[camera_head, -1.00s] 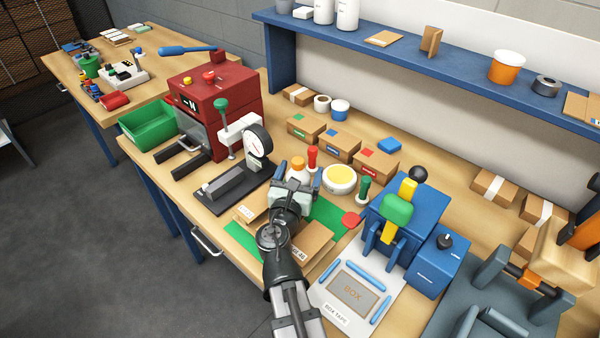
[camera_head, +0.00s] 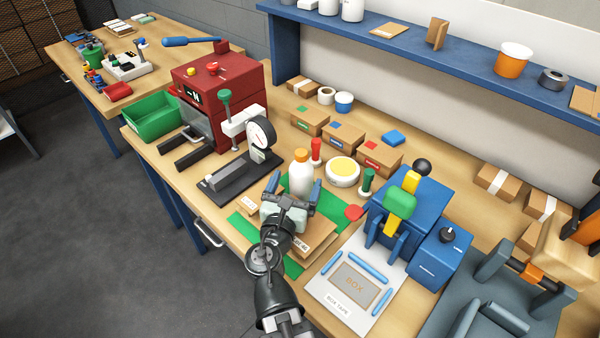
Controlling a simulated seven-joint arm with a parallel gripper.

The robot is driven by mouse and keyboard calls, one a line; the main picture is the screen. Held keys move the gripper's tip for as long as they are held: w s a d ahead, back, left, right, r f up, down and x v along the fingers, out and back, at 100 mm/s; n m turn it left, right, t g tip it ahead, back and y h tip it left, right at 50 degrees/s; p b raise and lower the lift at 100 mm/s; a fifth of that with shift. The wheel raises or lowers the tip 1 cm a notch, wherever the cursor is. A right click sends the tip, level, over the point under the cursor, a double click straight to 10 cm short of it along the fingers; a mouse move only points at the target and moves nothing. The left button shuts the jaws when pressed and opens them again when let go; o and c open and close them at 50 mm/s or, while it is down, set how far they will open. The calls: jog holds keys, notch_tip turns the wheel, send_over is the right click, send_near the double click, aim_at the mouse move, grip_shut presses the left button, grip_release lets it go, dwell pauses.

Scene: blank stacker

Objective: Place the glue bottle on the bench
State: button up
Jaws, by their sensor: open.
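The glue bottle, white with an orange cap (camera_head: 301,172), stands upright on the bench (camera_head: 230,222), at the back of the green mat. My gripper (camera_head: 291,193) is open, just in front of the bottle, with one blue-padded finger towards each side of it. The bottle's lower part is hidden behind my gripper, so I cannot tell whether the fingers touch it.
A dial gauge stand (camera_head: 238,172) and red press (camera_head: 220,100) stand to the left. A red-handled stamp (camera_head: 316,151), a yellow-centred round dish (camera_head: 343,171) and a green stamp (camera_head: 368,183) stand behind and right. Cardboard pieces (camera_head: 312,240) lie under my arm.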

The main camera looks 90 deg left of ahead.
aim_at(303, 165)
jog(key=shift+s+d, duration=0.1)
jog(key=shift+d, duration=0.25)
jog(key=shift+r, duration=2.4)
jog(key=shift+d, duration=0.2)
jog(key=f, duration=0.4)
jog(key=shift+a+f, duration=0.2)
jog(key=shift+f, duration=0.15)
jog(key=shift+x, duration=3.75)
jog(key=shift+f, duration=0.1)
jog(key=shift+c, duration=0.2)
